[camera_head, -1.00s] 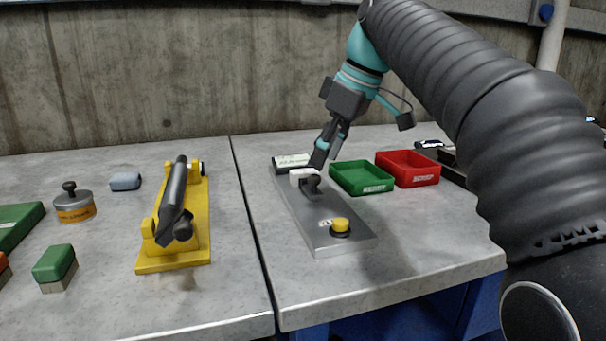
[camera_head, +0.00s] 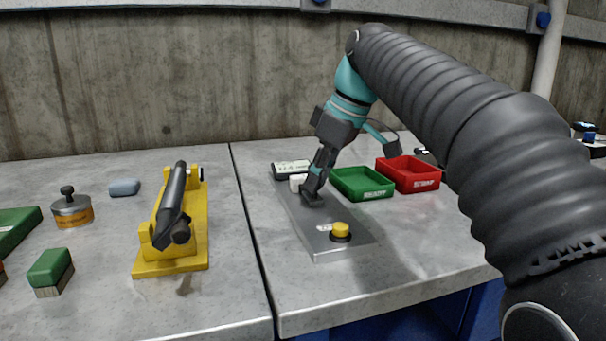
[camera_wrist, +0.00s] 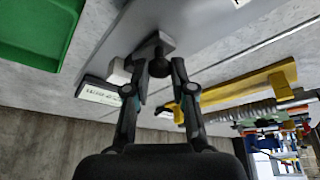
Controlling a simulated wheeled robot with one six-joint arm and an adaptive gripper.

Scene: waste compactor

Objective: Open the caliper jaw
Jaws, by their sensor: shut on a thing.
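The caliper fixture (camera_head: 352,253) is a flat grey metal plate on the right-hand bench, with a small white block (camera_head: 297,184) near its far end and a yellow button (camera_head: 341,230) near its front end. A dark sliding jaw with a round black knob (camera_wrist: 159,66) stands beside the white block (camera_wrist: 118,72). My gripper (camera_head: 313,190) reaches down onto this jaw and hides most of it in the head view. In the wrist view my gripper (camera_wrist: 160,80) has a finger on each side of the knob and is shut on it.
A white-and-dark display block (camera_head: 291,169) stands behind the plate. A green tray (camera_head: 362,194) and a red tray (camera_head: 408,186) sit close to its right. A yellow stand with a dark cylinder (camera_head: 172,266) is on the left bench. The bench in front is clear.

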